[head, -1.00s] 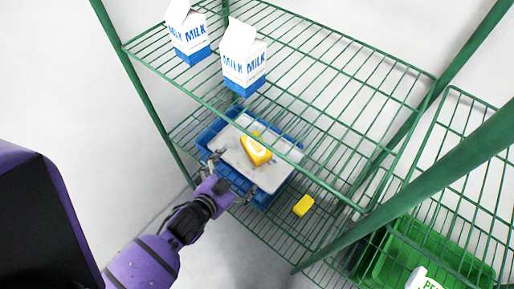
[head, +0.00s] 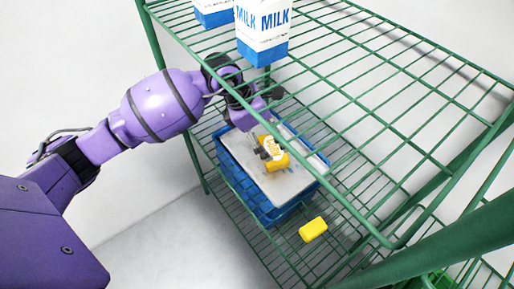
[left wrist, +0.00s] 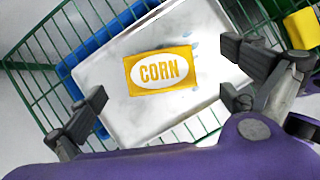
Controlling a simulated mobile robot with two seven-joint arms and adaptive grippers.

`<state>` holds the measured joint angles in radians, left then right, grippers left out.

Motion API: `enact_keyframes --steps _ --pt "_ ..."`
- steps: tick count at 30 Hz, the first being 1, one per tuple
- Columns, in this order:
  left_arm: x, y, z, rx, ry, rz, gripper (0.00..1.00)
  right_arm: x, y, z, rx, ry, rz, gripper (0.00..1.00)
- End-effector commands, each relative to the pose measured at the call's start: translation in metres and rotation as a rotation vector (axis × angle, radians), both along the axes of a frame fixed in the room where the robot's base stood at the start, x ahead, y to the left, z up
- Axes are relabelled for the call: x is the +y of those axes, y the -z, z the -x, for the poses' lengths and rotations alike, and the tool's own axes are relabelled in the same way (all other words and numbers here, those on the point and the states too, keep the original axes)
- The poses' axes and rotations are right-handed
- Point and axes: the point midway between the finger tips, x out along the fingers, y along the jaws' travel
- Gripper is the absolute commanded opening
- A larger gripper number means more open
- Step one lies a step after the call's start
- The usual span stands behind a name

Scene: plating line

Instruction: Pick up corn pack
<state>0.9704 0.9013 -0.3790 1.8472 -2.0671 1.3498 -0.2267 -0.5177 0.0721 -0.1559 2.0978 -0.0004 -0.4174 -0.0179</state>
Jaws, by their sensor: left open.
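The corn pack (head: 275,155) is a yellow block with a white oval label. It lies on a pale grey tray (head: 293,193) that sits on a blue crate on the lower shelf. In the left wrist view the pack (left wrist: 161,71) shows its CORN label face up, ahead of and between the fingers. My left gripper (head: 264,146) is above the pack, its fingers in front of part of it in the head view. In the left wrist view the gripper (left wrist: 165,101) is open and empty, with one finger on each side. My right gripper is not in view.
The blue crate (head: 237,180) is under the tray. A yellow block (head: 313,229) lies on the lower shelf beside it. Milk cartons (head: 262,35) stand on the green wire upper shelf (head: 375,90), above my left arm. A green post crosses the lower right.

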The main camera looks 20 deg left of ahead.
Motion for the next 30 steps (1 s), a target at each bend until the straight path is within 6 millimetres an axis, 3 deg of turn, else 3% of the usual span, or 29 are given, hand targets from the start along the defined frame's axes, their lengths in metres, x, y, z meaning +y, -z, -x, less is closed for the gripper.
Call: enact_keyframes --steps 5,21,30 --pt "0.012 0.009 0.005 0.025 0.015 -0.071 1.0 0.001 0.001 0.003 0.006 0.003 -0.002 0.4" --pt "-0.011 0.071 -0.013 0.026 0.018 -0.067 1.0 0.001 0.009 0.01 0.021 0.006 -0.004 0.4" --pt "-0.012 0.076 -0.014 0.023 0.019 -0.069 1.0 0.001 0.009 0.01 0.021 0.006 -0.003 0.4"
